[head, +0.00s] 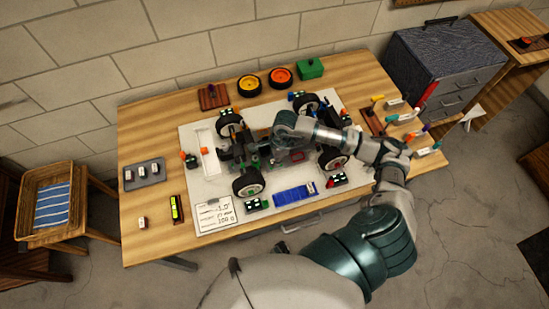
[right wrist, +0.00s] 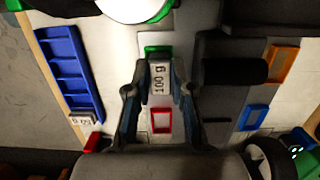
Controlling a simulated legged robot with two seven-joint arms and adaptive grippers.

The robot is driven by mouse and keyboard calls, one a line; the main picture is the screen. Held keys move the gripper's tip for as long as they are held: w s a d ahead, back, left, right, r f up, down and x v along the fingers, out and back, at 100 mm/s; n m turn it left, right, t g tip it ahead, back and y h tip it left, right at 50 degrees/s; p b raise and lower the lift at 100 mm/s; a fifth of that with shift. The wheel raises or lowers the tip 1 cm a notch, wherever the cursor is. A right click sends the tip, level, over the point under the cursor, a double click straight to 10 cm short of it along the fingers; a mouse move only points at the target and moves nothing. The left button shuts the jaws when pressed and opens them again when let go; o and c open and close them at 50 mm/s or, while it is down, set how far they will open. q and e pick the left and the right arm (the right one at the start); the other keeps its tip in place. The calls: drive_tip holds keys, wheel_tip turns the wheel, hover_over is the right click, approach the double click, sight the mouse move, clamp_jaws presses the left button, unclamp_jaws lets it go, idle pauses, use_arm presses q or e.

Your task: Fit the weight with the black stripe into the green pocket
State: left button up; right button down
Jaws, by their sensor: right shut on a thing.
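My right gripper (head: 268,152) is over the middle of the car chassis in the head view. In the right wrist view the right gripper (right wrist: 160,72) is shut on a white weight (right wrist: 159,82) marked 100 g, held between its fingertips. I cannot make out a black stripe on it. The green pocket (right wrist: 157,50) shows just beyond the weight, partly hidden by it. I cannot tell whether the weight touches the pocket. A red pocket (right wrist: 162,121) lies on the near side of the weight. My left gripper is not in view.
An orange pocket (right wrist: 282,65) and a blue pocket (right wrist: 257,116) lie to the right. A blue tray (head: 282,198) lies in front of the car. A grey tray (head: 158,167) with small white weights is at the left. Wheels (head: 248,183) flank the chassis.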

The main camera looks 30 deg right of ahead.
drive_tip(key=shift+d, duration=0.1)
drive_tip(key=c, duration=1)
unclamp_jaws()
drive_tip(key=shift+o, duration=0.3)
drive_tip(key=shift+d+f, duration=0.1)
drive_tip(key=shift+d, duration=0.1)
wheel_tip(320, 180, up, 12)
drive_tip(key=d, duration=0.2)
drive_tip(key=shift+s+f, duration=0.15)
drive_tip(key=shift+s, duration=0.05)
drive_tip(key=shift+a, duration=0.15)
